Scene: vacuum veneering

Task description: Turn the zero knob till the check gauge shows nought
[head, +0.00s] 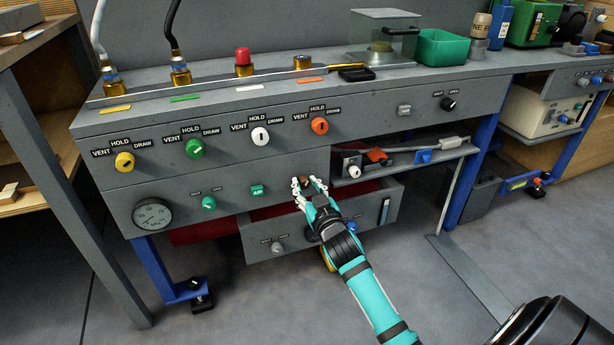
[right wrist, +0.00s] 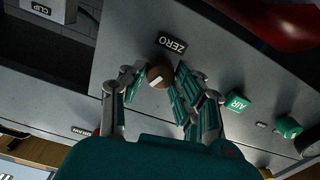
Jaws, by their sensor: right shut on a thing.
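The zero knob is a small brown round knob with a white mark. It shows between the fingers in the right wrist view (right wrist: 155,70), just by the ZERO label (right wrist: 172,42), and small in the head view (head: 305,182). My right gripper (head: 309,186) reaches it from the front, its fingers shut on the knob's sides; it also shows in the right wrist view (right wrist: 154,82). The check gauge (head: 152,216) is a round dial at the left of the lower panel; its needle is too small to read surely. My left gripper is not in view.
A green AIR button (head: 257,191) and a green knob (head: 208,202) sit left of my gripper. Below is an open drawer (head: 262,243); to the right is a shelf (head: 420,160) with small parts. Yellow, green, white and orange valve knobs line the panel above.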

